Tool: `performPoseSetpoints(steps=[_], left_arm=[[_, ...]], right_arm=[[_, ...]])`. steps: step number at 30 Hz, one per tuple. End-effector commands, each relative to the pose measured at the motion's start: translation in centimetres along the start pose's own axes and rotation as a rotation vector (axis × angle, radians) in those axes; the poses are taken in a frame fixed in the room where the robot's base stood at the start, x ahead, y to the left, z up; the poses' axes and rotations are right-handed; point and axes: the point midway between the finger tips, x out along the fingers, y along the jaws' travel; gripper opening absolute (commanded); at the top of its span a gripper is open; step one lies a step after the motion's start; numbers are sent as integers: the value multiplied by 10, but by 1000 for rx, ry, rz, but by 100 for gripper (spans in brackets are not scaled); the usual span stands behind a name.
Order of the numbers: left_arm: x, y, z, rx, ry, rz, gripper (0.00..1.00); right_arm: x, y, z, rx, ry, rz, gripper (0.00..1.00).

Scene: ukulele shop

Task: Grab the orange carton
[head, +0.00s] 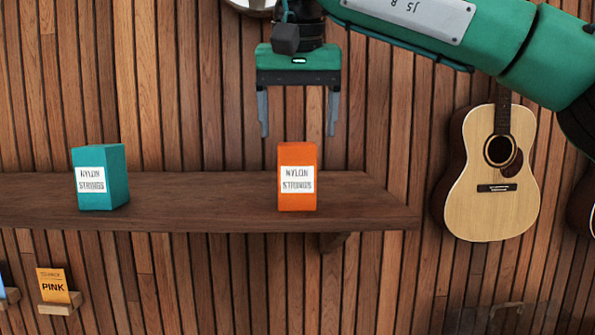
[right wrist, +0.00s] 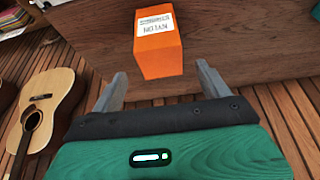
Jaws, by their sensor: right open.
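The orange carton (head: 297,201) stands upright on the wooden shelf (head: 225,215), with a white "Nylon Strings" label on its front. My right gripper (head: 298,132) is open and empty, pointing down just above the carton, with one grey finger to each side of it in the picture. In the right wrist view the carton (right wrist: 158,50) lies ahead of the open fingers of the gripper (right wrist: 160,85), roughly centred between them and apart from them. My left gripper is not in view.
A teal carton (head: 100,178) stands on the same shelf to the left, with bare shelf between. A guitar (head: 505,205) hangs on the wood-slat wall at right. A small orange packet (head: 56,286) sits on a ledge (head: 62,306) below left. The shelf ends right of the orange carton.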

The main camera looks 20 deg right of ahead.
Motion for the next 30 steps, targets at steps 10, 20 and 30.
performPoseSetpoints(steps=[10, 20, 30], left_arm=[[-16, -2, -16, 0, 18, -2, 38], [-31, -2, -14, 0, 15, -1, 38], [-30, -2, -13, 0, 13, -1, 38]], right_arm=[[25, 1, 0, -1, -1, 2, 78], [62, 0, 2, -2, 0, -1, 78], [63, 0, 2, -1, 1, -2, 53]])
